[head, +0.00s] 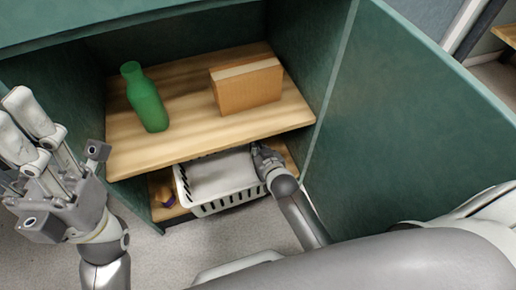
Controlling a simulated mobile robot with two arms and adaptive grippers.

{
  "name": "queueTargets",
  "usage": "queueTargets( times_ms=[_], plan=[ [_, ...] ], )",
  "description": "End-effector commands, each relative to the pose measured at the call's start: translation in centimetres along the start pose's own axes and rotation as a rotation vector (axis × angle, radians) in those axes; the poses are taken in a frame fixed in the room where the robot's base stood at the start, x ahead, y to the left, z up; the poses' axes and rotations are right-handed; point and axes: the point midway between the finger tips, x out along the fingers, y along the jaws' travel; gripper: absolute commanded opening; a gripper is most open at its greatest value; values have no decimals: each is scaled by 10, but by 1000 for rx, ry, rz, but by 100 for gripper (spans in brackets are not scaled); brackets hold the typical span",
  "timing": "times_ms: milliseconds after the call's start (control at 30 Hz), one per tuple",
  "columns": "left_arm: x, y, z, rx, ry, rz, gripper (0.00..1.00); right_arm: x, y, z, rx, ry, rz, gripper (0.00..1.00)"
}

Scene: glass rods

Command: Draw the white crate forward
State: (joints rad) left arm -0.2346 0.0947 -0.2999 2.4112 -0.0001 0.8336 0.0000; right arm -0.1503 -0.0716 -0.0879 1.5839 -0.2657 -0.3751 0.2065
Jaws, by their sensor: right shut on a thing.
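The white crate (228,199) sits on the lower level of the green cabinet, under the wooden shelf. It has slotted walls, and its back part is hidden under the shelf above. My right gripper (261,158) reaches in from the lower right and is shut on the crate's rim at its right side. Its fingertips are small and partly hidden. My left gripper (52,153) is at the left, apart from the crate, with its fingers spread and nothing between them.
A green bottle (145,98) and a brown box (246,86) stand on the upper wooden shelf (190,128). A small dark and orange item (168,193) is left of the crate. The green side panel (410,120) bounds the right. Grey floor lies in front.

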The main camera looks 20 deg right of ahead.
Motion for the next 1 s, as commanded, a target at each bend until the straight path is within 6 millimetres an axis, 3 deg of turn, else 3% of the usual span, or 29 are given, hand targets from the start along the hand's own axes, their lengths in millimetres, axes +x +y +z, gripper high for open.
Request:
queueTargets(
  times_ms=[100,333,733,1000],
  plan=[
    [0,0,1,0,-2,0,40,0,1,4,-11,-7,2,0],
    [1,0,1,0,1,0,40,0,0,2,-6,-5,1,30],
    [3,-1,0,2,8,-6,40,-6,0,2,-2,-3,0,30],
    [3,-1,0,1,7,-4,40,-46,0,3,-2,-4,1,30]
  ],
)
